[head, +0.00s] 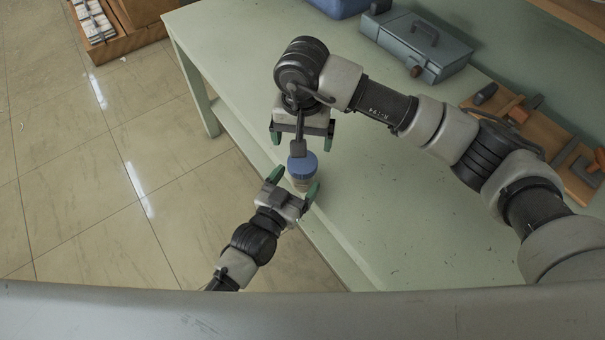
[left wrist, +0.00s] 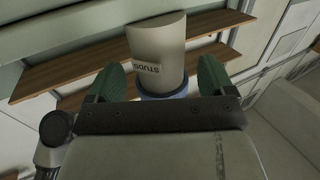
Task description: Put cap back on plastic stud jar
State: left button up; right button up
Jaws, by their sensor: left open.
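The pale green table (head: 400,225) is mostly clear in the middle. A grey toolbox (head: 415,45) stands at the back, with wooden boards and tools (head: 530,120) to its right. A wooden crate (head: 112,35) stands on the tiled floor at the upper left.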

aim_at(302, 161)
pick_arm(q)
jog(key=shift+x, duration=1.5)
grip_shut()
pick_arm(e)
jog(key=shift+a+r+m, duration=0.15)
jog(key=shift+m, duration=0.55)
jog(key=m, duration=0.3)
jog(key=shift+f, duration=0.25)
jog(key=shift+f, duration=3.95)
jog(key=shift+c, duration=0.3)
